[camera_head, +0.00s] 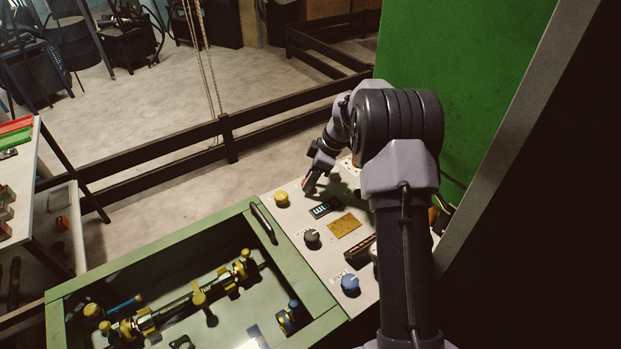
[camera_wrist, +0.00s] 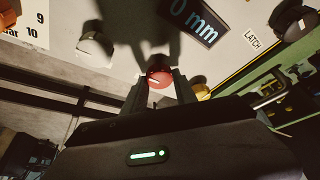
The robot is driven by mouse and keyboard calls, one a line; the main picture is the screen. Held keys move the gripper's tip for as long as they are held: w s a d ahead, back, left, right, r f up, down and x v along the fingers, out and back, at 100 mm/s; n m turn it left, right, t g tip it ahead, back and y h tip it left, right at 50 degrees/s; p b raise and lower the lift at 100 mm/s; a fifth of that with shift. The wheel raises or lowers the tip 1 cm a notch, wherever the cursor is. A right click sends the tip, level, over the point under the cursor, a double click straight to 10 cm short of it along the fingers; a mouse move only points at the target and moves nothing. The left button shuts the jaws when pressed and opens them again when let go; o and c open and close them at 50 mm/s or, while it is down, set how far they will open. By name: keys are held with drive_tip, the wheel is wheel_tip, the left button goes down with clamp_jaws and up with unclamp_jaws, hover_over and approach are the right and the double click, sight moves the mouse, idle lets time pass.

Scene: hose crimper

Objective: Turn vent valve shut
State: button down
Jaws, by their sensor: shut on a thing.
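A red knob (camera_wrist: 158,76) with a pale mark on its face sits between my gripper's (camera_wrist: 157,88) two fingers in the wrist view. The fingers are closed on its sides. In the head view my gripper (camera_head: 307,185) reaches down to the far left part of the sloped control panel (camera_head: 328,265), with a bit of red showing at its tip. Any label by the red knob is hidden, so I cannot read whether it is the vent valve.
A yellow knob (camera_head: 281,197), a grey knob (camera_head: 312,236) and a blue knob (camera_head: 350,284) stand on the panel near a small display (camera_head: 324,208). The display reads "0 mm" in the wrist view (camera_wrist: 196,20). A green-framed case (camera_head: 290,262) lies left; a green wall (camera_head: 458,90) rises right.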

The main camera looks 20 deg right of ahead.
drive_tip(key=c, duration=1)
unclamp_jaws()
drive_tip(key=p+v, duration=0.5)
drive_tip(key=v, duration=1.2)
drive_tip(key=shift+r, duration=0.25)
